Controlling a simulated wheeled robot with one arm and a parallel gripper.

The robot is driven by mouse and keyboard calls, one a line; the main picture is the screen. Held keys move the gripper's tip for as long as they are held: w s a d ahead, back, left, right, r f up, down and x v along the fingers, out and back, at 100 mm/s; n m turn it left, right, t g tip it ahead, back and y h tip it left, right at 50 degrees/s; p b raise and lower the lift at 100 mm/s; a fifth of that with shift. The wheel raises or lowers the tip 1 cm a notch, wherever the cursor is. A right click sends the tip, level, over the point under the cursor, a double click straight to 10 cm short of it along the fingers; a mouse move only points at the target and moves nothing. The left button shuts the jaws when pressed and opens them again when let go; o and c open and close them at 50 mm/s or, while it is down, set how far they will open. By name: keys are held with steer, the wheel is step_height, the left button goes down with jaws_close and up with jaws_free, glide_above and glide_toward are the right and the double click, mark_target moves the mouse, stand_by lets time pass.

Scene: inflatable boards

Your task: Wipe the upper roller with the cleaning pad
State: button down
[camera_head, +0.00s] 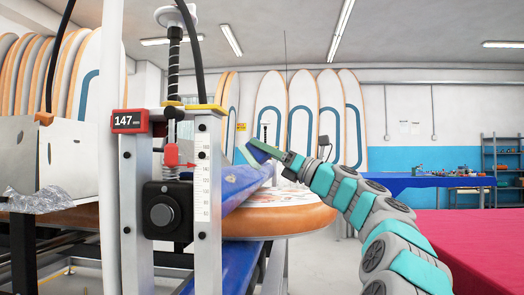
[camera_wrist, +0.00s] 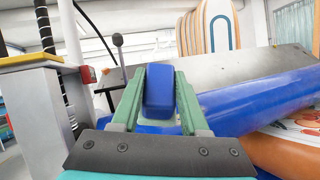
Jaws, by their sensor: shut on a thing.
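My gripper (camera_head: 268,152) is shut on the blue cleaning pad (camera_head: 257,151). In the wrist view the pad (camera_wrist: 160,92) stands between the two green fingers of my gripper (camera_wrist: 157,100). The upper roller (camera_head: 241,186) is a long blue cylinder above the orange-edged board, partly hidden behind the press frame. In the wrist view the upper roller (camera_wrist: 265,103) runs across behind and to the right of the pad, below a grey metal plate (camera_wrist: 235,72). The pad is close to the roller's far end in the head view; I cannot tell whether they touch.
A press frame (camera_head: 207,220) with a red display reading 147 stands at the left. An orange-edged board (camera_head: 285,220) lies under the upper roller. Another blue surface (camera_head: 228,268) shows below it. A red table (camera_head: 480,240) and a blue table (camera_head: 420,183) are at the right.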

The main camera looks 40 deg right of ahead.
mark_target(262, 162)
steer(key=shift+w+a+f+b, duration=0.4)
steer(key=shift+f+b, duration=0.25)
steer(key=shift+b, duration=0.45)
steer(key=shift+w+a+f+b, duration=0.35)
steer(key=shift+f+b, duration=0.3)
steer(key=shift+b, duration=0.45)
steer(key=b, duration=0.2)
steer(key=w+a+f+b, duration=0.1)
steer(key=b, duration=0.1)
steer(key=shift+w+a+f, duration=0.1)
steer(key=shift+w+a, duration=0.1)
steer(key=shift+w, duration=0.1)
steer(key=shift+w+a+f+b, duration=0.35)
steer(key=shift+w+a+f, duration=0.25)
steer(key=shift+w+f, duration=0.1)
steer(key=w+d+p, duration=0.2)
steer(key=p, duration=0.2)
steer(key=shift+d+p, duration=0.25)
steer(key=shift+p, duration=0.15)
steer(key=shift+w+r, duration=0.1)
